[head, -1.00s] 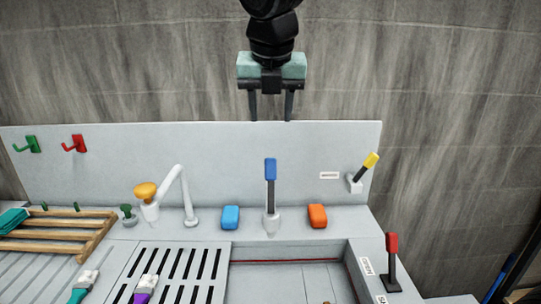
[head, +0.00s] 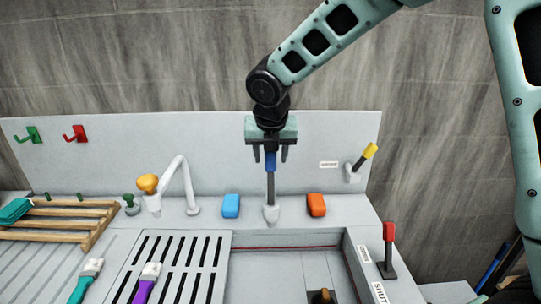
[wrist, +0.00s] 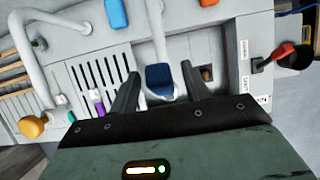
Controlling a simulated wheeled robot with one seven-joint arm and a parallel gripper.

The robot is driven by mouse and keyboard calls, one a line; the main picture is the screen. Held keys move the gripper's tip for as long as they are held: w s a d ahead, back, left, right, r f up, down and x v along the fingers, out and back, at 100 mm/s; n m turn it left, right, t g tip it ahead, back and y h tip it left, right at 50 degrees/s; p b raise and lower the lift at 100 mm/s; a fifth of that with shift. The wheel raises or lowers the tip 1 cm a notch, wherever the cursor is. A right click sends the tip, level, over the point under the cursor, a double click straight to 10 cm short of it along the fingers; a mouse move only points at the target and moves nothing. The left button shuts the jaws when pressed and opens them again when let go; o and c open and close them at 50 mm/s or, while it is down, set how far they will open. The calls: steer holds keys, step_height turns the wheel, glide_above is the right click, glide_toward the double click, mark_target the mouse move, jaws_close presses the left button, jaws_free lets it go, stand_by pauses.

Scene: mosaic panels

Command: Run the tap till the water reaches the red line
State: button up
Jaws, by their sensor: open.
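A lever with a blue grip (head: 270,163) and grey stem stands upright on a white base on the ledge behind the basin. My gripper (head: 270,155) is open, with its fingers on either side of the blue grip. The wrist view shows the blue grip (wrist: 159,78) between the fingers; I cannot tell if they touch it. A white bent spout (head: 180,168) with an orange end stands to the left. The red line (head: 290,247) runs along the basin's back wall. The basin (head: 285,265) shows a grey floor, and I make out no water.
A blue block (head: 231,206) and an orange block (head: 316,205) flank the lever. A yellow-gripped lever (head: 363,162) is on the back panel at right. A red-gripped lever (head: 389,250) stands beside a "SHUT" label.

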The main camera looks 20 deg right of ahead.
mark_target(271, 162)
steer(key=shift+w+f, duration=0.25)
steer(key=shift+f, duration=0.4)
jaws_close()
steer(key=t+b, duration=0.1)
steer(key=b, duration=0.2)
steer(key=shift+s+a+f, duration=0.1)
steer(key=shift+s, duration=0.25)
steer(key=t+b, duration=0.1)
steer(key=b, duration=0.1)
steer(key=s+b, duration=0.1)
steer(key=b, duration=0.2)
steer(key=s+t+h+b, duration=0.1)
steer(key=b, duration=0.1)
steer(key=shift+s+a+r+t+b, duration=0.1)
steer(key=shift+a+r+t+b, duration=0.2)
steer(key=shift+a+r+b, duration=0.1)
steer(key=shift+s+r+t+b, duration=0.3)
steer(key=shift+r+t+b, duration=0.1)
steer(key=shift+b, duration=0.55)
steer(key=shift+r, duration=0.1)
